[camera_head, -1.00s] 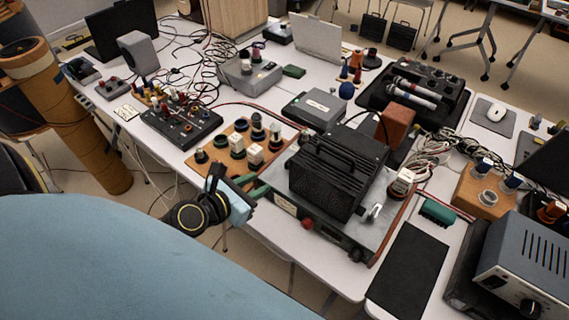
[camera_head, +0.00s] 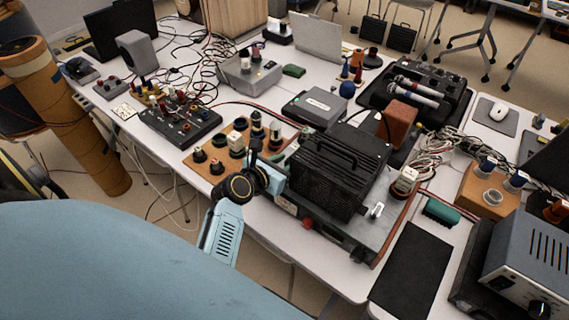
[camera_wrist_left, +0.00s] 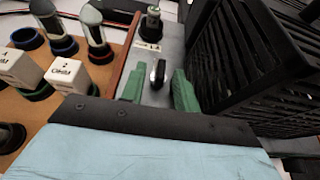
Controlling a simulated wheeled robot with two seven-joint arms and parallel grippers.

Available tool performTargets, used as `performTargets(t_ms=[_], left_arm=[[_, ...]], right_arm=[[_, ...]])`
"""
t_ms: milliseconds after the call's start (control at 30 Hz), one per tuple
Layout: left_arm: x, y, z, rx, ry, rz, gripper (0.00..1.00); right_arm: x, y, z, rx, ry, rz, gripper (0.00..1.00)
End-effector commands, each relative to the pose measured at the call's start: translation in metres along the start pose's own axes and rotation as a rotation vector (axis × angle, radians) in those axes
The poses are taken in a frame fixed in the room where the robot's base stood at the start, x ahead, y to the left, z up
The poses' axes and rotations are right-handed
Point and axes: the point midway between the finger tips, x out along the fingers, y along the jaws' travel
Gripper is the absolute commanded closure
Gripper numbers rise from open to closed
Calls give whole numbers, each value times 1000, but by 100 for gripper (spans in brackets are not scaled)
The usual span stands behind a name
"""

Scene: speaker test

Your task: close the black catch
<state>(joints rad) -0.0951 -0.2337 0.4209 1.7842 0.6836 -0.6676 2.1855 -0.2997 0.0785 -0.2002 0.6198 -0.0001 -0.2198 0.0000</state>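The black catch (camera_wrist_left: 158,73) shows in the left wrist view as a small upright black lever with a pale edge, on a grey metal plate beside the black slatted box (camera_wrist_left: 250,70). My left gripper (camera_wrist_left: 158,90) is open, with one green finger on each side of the catch. I cannot tell whether either finger touches it. In the head view my left gripper (camera_head: 284,161) is at the left side of the black box (camera_head: 338,172), and the catch is hidden there. A silver catch (camera_head: 376,210) stands at the box's right side. My right gripper is not in view.
A wooden board (camera_head: 213,178) with several pegs and white blocks lies just left of the gripper. A small post (camera_wrist_left: 151,25) stands behind the catch. A black mat (camera_head: 410,270) lies to the right, and cables crowd the table.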

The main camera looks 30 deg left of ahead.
Motion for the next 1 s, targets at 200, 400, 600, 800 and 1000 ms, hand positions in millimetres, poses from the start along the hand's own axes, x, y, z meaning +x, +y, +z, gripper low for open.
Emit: performTargets(t_ms=[200, 400, 600, 800, 1000], left_arm=[[2, 0, 0, 1, 0, 0, 69], [2, 0, 0, 1, 0, 0, 84], [2, 0, 0, 1, 0, 1, 100], [2, 1, 0, 4, 1, -6, 100], [2, 3, 1, 28, 2, -57, 100]], right_arm=[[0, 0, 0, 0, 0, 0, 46], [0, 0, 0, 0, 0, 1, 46], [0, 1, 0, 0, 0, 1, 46], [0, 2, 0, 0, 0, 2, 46], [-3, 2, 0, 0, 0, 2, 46]])
